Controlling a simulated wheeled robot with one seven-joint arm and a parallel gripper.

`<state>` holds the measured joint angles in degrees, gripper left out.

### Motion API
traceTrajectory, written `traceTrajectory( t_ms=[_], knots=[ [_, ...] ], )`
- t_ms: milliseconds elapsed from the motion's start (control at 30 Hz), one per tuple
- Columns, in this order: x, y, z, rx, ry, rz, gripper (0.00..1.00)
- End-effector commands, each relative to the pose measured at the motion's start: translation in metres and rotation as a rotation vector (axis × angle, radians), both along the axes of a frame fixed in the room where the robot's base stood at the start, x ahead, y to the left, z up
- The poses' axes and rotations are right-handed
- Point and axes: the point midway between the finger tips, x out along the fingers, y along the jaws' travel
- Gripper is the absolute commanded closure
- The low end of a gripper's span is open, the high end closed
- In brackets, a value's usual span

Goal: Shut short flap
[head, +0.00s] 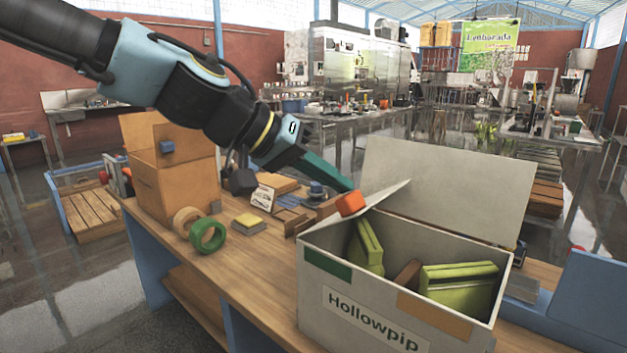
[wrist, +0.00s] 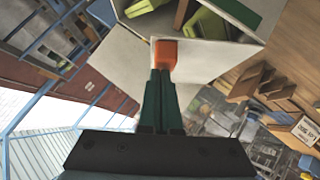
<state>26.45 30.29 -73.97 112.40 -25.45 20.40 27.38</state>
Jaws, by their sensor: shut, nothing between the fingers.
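A white box (head: 400,305) marked "Hollowpip" stands open on the table, with green packs (head: 460,288) and a brown piece inside. Its long back flap (head: 445,190) stands up. The far right short flap is not clear.
An open cardboard box (head: 175,180) stands at the left of the wooden table (head: 240,285). Tape rolls (head: 207,235), a yellow-topped block (head: 248,222) and small wooden holders lie between the boxes. The front table area left of the white box is clear.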

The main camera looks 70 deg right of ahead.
Motion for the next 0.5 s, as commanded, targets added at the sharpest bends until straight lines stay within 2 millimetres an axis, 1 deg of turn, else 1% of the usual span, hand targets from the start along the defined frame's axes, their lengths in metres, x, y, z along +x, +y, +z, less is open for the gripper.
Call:
traceTrajectory(
  t_ms=[33, 200, 500],
  knots=[
    [-0.008, 0.001, -0.008, -0.016, -0.050, -0.004, 1.00],
    [-0.023, 0.005, -0.023, -0.064, -0.197, -0.003, 1.00],
    [-0.041, 0.010, -0.043, -0.119, -0.367, -0.002, 1.00]
  ],
)
